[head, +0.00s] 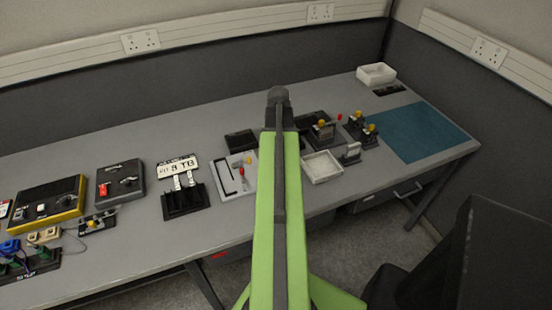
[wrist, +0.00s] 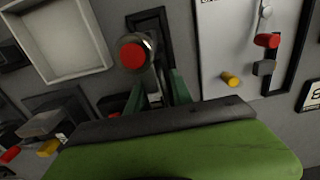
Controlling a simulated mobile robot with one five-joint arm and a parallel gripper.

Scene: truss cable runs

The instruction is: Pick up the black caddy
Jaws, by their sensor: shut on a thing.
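My gripper (wrist: 155,92) shows in the wrist view, its green fingers closed around the stem of a red-ended metal-rimmed piece (wrist: 133,55). A black rectangular frame (wrist: 165,22) lies behind this piece, and I cannot tell whether the two are joined. I cannot tell for sure which black thing is the caddy. In the head view, my arm hides the gripper and what it holds. A black tray (head: 241,139) lies left of my arm, and a black stand with a yellow knob (head: 322,132) stands to its right.
A white tray (head: 322,167) lies right of my arm; it also shows in the wrist view (wrist: 60,75). A white panel (wrist: 215,75) with red and yellow parts lies at the other side. A black rack (head: 184,203) stands further left. A blue mat (head: 420,132) is clear.

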